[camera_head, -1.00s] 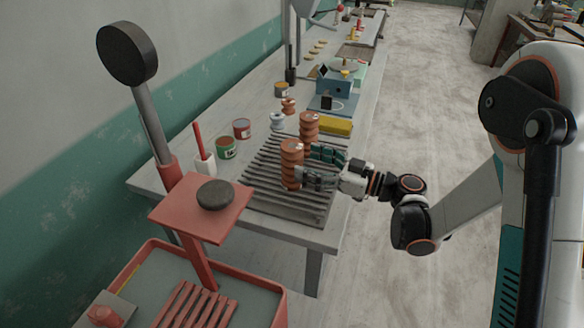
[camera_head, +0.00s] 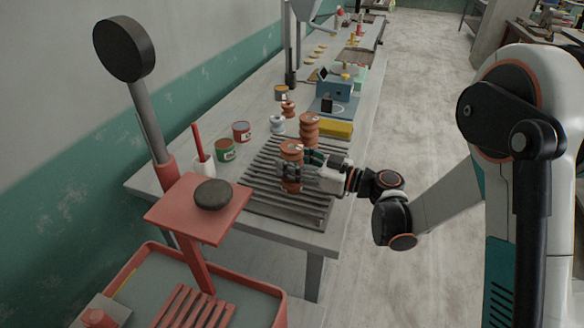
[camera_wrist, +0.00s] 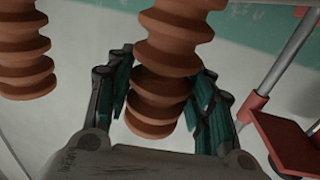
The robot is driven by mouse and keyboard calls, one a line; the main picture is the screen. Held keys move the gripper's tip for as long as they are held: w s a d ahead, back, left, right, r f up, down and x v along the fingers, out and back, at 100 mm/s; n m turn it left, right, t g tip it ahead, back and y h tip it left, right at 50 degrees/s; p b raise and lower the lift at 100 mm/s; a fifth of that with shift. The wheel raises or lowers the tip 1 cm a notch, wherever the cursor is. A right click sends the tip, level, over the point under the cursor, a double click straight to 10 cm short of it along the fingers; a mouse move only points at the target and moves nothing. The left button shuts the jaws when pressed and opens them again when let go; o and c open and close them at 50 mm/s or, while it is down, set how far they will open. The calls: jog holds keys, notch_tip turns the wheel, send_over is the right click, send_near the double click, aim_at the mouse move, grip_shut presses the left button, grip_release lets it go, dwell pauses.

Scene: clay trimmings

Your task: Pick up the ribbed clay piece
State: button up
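A ribbed orange-brown clay piece (camera_head: 291,148) stands upright on the slatted grey rack (camera_head: 262,205) on the bench. My gripper (camera_head: 300,168) is level with it, reaching in from the right, and partly hides its middle. In the wrist view the ribbed clay piece (camera_wrist: 165,75) stands between the teal finger pads of my gripper (camera_wrist: 165,95), one finger on each side. The fingers look open around it, with little gap; firm contact does not show. A second, similar ribbed piece (camera_head: 309,127) stands just behind on the rack and shows at left in the wrist view (camera_wrist: 22,60).
A yellow block (camera_head: 336,128) lies behind the rack. A green-labelled can (camera_head: 225,150), a red can (camera_head: 241,131) and a white spool-shaped piece (camera_head: 277,124) stand to the left. A red stand (camera_head: 190,215) with a dark stone (camera_head: 212,194) is near front left.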

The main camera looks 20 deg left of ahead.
jog(key=shift+c, duration=0.8)
jog(key=shift+r, duration=0.1)
